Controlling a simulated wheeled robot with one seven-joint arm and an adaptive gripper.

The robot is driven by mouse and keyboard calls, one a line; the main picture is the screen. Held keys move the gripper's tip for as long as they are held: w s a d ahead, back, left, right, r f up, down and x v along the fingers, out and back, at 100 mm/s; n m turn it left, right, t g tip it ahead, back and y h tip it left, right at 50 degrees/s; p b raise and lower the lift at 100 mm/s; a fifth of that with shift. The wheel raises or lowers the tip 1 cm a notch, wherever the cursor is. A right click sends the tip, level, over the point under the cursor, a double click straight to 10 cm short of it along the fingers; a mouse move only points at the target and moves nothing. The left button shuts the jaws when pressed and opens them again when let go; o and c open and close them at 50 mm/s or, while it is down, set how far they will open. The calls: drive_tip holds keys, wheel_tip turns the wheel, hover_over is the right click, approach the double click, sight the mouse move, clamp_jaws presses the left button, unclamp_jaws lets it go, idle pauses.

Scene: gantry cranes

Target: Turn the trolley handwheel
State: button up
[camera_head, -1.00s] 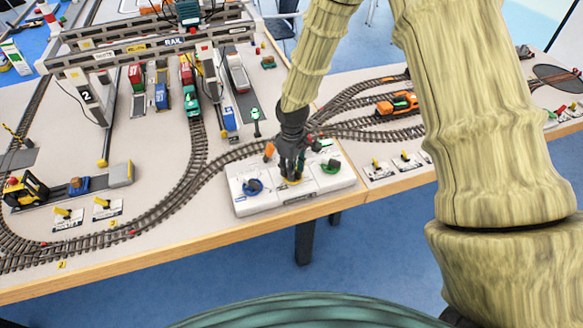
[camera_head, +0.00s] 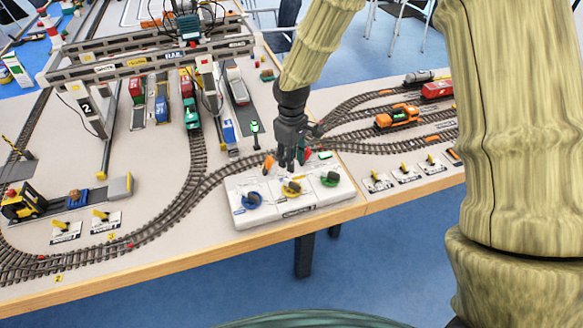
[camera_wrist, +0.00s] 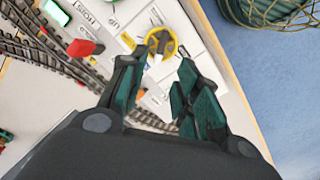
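A white control box (camera_head: 262,213) stands at the table's front edge with three handwheels: blue (camera_head: 251,199), yellow (camera_head: 291,188) and green (camera_head: 329,179). Which one is the trolley handwheel cannot be read from the labels. My gripper (camera_head: 291,166) points down just behind and above the yellow wheel, apart from it. In the wrist view the yellow wheel (camera_wrist: 162,42) shows just beyond the fingertips, roughly between them. My gripper (camera_wrist: 160,64) is open there, with nothing between its fingers.
An orange lever (camera_head: 268,164) and a red lever (camera_head: 307,155) stand at the box's back, close to my fingers. Tracks (camera_head: 200,190) curve behind the box. The gantry crane (camera_head: 150,62) stands at the back left. Three small yellow switches line the table to the right.

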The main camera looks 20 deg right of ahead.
sight(291, 184)
drive_tip(key=shift+r, duration=1)
drive_tip(key=o, duration=0.5)
drive_tip(key=shift+f, duration=0.15)
drive_tip(key=o, duration=0.3)
drive_tip(key=shift+s+d+f+m+b, duration=0.15)
drive_tip(key=shift+f+m+b, duration=0.1)
drive_tip(key=shift+m+b, duration=0.5)
drive_tip(key=shift+o, duration=1)
drive_tip(key=shift+f+m+b, duration=0.35)
drive_tip(key=shift+m+b, duration=0.4)
drive_tip(key=shift+b, duration=0.05)
drive_tip(key=f+m+b, duration=0.2)
drive_tip(key=f+m, duration=0.1)
drive_tip(key=m, duration=0.2)
drive_tip(key=f+m+b, duration=0.3)
drive_tip(key=f+m, duration=0.1)
drive_tip(key=m, duration=0.1)
drive_tip(key=f+m+b, duration=0.3)
drive_tip(key=f+m, duration=0.1)
drive_tip(key=m, duration=0.1)
drive_tip(key=shift+s+a, duration=0.15)
drive_tip(key=shift+a, duration=0.1)
